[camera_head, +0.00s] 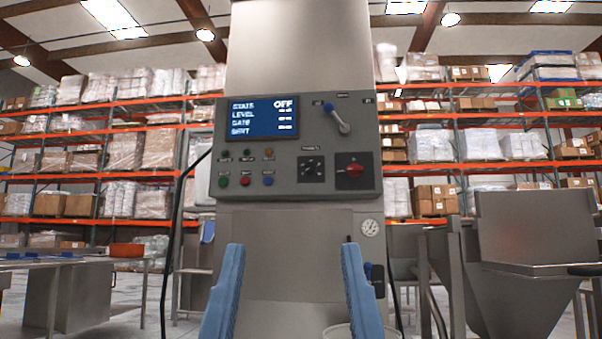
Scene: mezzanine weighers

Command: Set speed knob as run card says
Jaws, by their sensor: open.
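A grey control panel (330,184) is mounted on a tall metal machine column straight ahead. Its blue screen (262,118) reads OFF on the top line; the smaller values are too blurred to read. A black knob (311,168) sits on a dark plate at the panel's lower middle; its small label is hard to read. A red rotary switch (354,170) is to its right, and a lever with a blue end (337,117) is above. No run card can be made out. My gripper (298,255) shows as two blue fingers, open and empty, below the panel and apart from it.
Green, red and blue buttons (245,181) line the panel's lower left. A round gauge (370,228) is below right. A metal table (70,262) stands left and a steel hopper (530,240) right. Pallet racks fill the background.

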